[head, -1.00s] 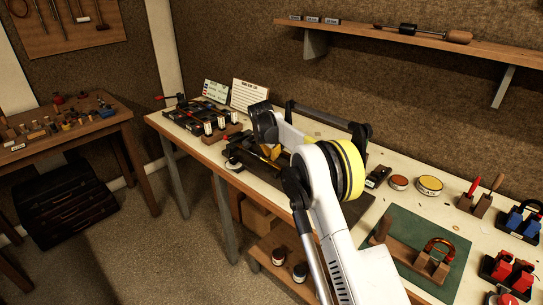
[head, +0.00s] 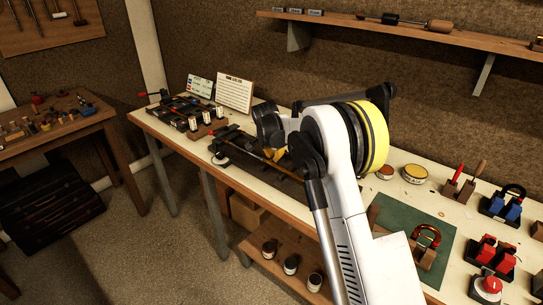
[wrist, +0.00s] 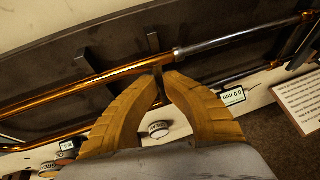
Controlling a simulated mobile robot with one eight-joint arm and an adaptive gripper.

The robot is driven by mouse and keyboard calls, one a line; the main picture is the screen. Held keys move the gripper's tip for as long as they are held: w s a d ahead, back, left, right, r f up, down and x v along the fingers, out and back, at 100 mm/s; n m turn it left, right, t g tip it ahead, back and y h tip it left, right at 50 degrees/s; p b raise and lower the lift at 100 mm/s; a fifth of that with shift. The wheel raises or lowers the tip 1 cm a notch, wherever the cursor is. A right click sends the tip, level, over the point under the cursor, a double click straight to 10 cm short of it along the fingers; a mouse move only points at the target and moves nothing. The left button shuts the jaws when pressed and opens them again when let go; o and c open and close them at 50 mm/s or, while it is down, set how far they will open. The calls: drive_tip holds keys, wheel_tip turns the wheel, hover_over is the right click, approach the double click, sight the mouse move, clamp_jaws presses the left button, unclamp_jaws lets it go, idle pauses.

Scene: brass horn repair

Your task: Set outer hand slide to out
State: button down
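The outer hand slide (wrist: 100,78) is a pair of long brass tubes lying along a dark bench fixture (wrist: 110,45). At its right end in the wrist view, bare silver inner tube (wrist: 240,37) shows between it and more brass at far right. My gripper (wrist: 163,73) has its yellow fingertips nearly together at the slide's cross brace, close to that end. The fingers seem closed on the brace, though the contact is small and partly hidden. In the head view, the brass slide (head: 248,151) runs along the fixture, and my arm hides much of it.
A small 0.0 mm display (wrist: 233,96) and a round white disc (wrist: 159,129) lie by the fixture. A printed card (head: 235,91) stands behind. Tins (head: 415,174), a green mat (head: 390,222) and several tools fill the bench's right side. A shelf (head: 400,30) hangs above.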

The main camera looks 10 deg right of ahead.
drive_tip(key=c, duration=1.4)
unclamp_jaws()
drive_tip(key=shift+s+d+f, duration=0.15)
drive_tip(key=shift+s+d, duration=0.05)
drive_tip(key=shift+c, duration=0.2)
drive_tip(key=shift+a+r, duration=0.1)
drive_tip(key=shift+r, duration=0.3)
drive_tip(key=v, duration=1.1)
drive_tip(key=shift+s, duration=0.15)
drive_tip(key=shift+r, duration=0.1)
